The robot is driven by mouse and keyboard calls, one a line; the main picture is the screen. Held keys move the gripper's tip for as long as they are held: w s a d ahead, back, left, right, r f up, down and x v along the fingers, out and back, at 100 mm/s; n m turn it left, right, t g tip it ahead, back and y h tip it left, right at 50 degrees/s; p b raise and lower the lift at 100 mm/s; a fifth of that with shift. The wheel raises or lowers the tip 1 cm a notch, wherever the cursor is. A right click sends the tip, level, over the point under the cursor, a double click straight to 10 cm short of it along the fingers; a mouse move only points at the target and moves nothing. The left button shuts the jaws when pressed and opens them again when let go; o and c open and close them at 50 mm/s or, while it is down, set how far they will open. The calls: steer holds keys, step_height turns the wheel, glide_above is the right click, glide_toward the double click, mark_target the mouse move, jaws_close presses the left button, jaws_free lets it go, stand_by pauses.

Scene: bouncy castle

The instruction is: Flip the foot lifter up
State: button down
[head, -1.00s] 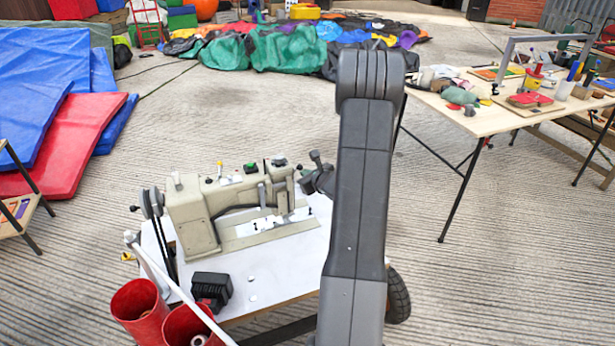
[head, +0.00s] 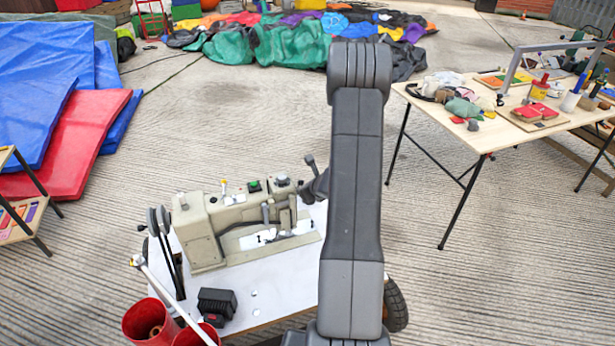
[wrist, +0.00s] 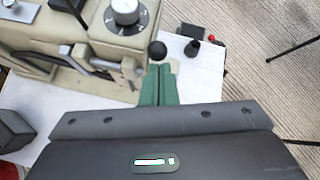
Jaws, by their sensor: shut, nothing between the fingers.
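A beige sewing machine (head: 205,232) stands on a white-topped cart (head: 270,270) in the head view. The wrist view shows its head (wrist: 110,45) with a dial on top. A round black knob (wrist: 157,50), which looks like the end of the foot lifter, shows at the machine's right end. My gripper (wrist: 158,70) is shut and empty, its green fingers side by side. Their tips are just below the knob in the wrist view; I cannot tell whether they touch it. In the head view my arm hides the fingertips. The lifter's stem is mostly hidden.
A black box (head: 217,305) and red cups (head: 150,320) are at the cart's near left. A worktable (head: 480,135) with tools and cloth stands at right. Blue and red mats (head: 65,145) lie at left. Concrete floor between them is clear.

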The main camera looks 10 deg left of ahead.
steer(key=shift+r+g+p, duration=0.3)
steer(key=shift+r+p, duration=0.25)
steer(key=shift+p, duration=0.55)
steer(key=shift+w+a+h+p, duration=0.15)
steer(key=shift+w+h+p, duration=0.15)
steer(key=shift+p, duration=0.55)
steer(key=shift+w+a+r, duration=0.1)
steer(key=shift+w, duration=0.05)
steer(key=w+a+r+p, duration=0.2)
steer(key=w+a+p, duration=0.2)
steer(key=w+p, duration=0.1)
steer(key=shift+w+a+r, duration=0.15)
steer(key=shift+w+r, duration=0.2)
steer(key=shift+w, duration=0.35)
steer(key=shift+w+a+r, duration=0.1)
steer(key=shift+w+r, duration=0.05)
